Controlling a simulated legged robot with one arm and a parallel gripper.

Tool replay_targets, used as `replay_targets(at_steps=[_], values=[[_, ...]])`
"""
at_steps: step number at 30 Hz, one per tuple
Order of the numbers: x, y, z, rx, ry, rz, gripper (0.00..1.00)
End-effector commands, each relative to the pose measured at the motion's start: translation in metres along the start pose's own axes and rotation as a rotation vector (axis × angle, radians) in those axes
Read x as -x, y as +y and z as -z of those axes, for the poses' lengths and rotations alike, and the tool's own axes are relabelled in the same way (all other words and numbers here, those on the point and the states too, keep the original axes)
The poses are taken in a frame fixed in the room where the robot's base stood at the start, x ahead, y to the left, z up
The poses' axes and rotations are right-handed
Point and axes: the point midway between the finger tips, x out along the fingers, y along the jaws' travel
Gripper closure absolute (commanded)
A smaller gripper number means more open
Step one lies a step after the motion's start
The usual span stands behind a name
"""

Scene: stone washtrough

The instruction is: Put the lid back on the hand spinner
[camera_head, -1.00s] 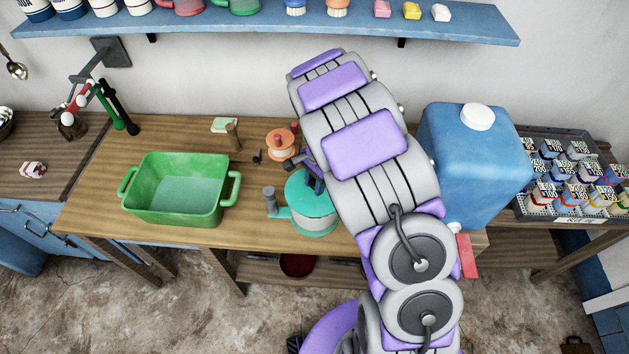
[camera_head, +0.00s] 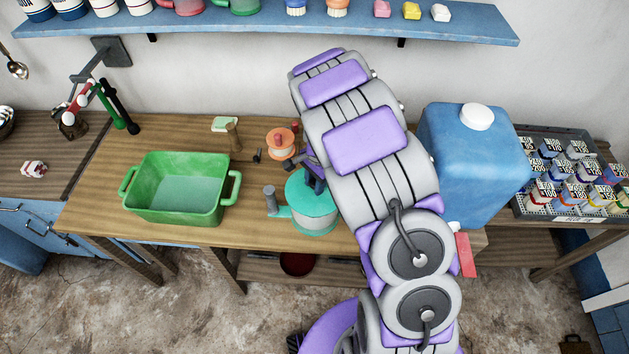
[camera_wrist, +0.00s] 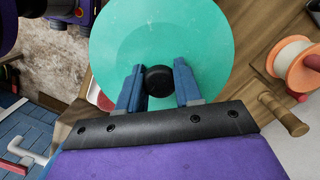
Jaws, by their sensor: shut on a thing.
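The hand spinner (camera_head: 309,222) is a teal round tub with a side handle on the wooden bench. My gripper (camera_wrist: 158,88) is shut on the black knob (camera_wrist: 158,78) of the lid. The lid (camera_wrist: 205,45) is a round teal disc that fills the upper middle of the wrist view. In the head view the lid (camera_head: 323,202) is at the tub's top, under my gripper (camera_head: 314,181). It looks roughly level. I cannot tell whether it rests on the rim or hangs just above it. My arm hides part of the right side.
An orange spool (camera_head: 281,144) stands just behind the spinner. A green basin (camera_head: 182,190) stands to the left. A large blue canister (camera_head: 475,165) is to the right, close to my arm. A blue shelf (camera_head: 270,24) runs along the wall. Bench between basin and spinner is mostly clear.

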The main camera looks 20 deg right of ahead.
Motion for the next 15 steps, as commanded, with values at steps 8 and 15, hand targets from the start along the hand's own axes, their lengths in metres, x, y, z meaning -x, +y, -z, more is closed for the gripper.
replay_targets(at_steps=[8, 15], values=[[-0.0002, 0.0, 0.0002, 0.0, 0.0, 0.0, 0.65], [-0.0002, 0.0, 0.0003, 0.0, 0.0, 0.0, 0.42]])
